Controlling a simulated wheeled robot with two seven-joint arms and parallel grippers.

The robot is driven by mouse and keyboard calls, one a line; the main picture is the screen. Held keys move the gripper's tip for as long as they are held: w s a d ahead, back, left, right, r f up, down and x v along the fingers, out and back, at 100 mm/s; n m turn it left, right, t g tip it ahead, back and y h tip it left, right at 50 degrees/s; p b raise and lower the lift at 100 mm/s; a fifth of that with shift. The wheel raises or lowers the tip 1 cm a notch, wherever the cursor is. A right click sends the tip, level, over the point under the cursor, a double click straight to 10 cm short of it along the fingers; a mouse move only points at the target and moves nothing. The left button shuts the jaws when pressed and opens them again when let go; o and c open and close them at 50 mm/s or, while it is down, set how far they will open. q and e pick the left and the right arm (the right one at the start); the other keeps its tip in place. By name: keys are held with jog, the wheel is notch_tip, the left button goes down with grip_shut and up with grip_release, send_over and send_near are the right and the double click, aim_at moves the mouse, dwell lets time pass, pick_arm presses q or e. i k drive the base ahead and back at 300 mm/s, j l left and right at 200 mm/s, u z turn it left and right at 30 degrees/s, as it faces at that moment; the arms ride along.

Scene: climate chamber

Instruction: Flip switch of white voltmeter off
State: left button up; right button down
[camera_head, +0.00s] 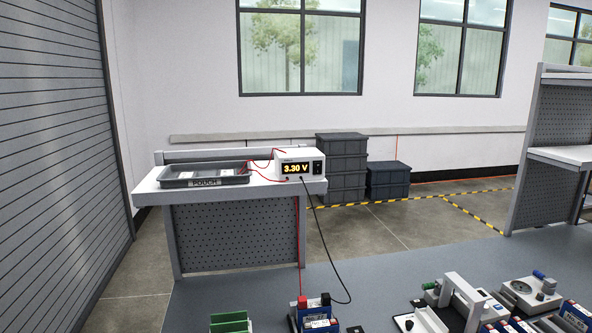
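The white voltmeter (300,154) stands on the right end of a small white-topped workbench (262,187) across the floor. Its front display reads 3.30 V in yellow digits. A dark switch-like patch (317,167) sits to the right of the display, but it is too small to tell its position. Red leads run from the voltmeter to the left, and a red and a black lead hang down toward the near table. Neither of my grippers is in view.
A grey tray labelled POUCH (204,181) lies left of the voltmeter. Dark crates (342,165) are stacked behind it. A near grey table (250,290) carries battery-like blocks (315,313), green boards (230,322) and devices at the right. Floor lies between.

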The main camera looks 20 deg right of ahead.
aim_at(317, 165)
jog(key=i+z, duration=0.2)
jog(key=z, duration=0.2)
jog(key=i+j+z, duration=0.1)
jog(key=z, duration=0.3)
jog(key=i+j, duration=0.05)
jog(key=i, duration=0.05)
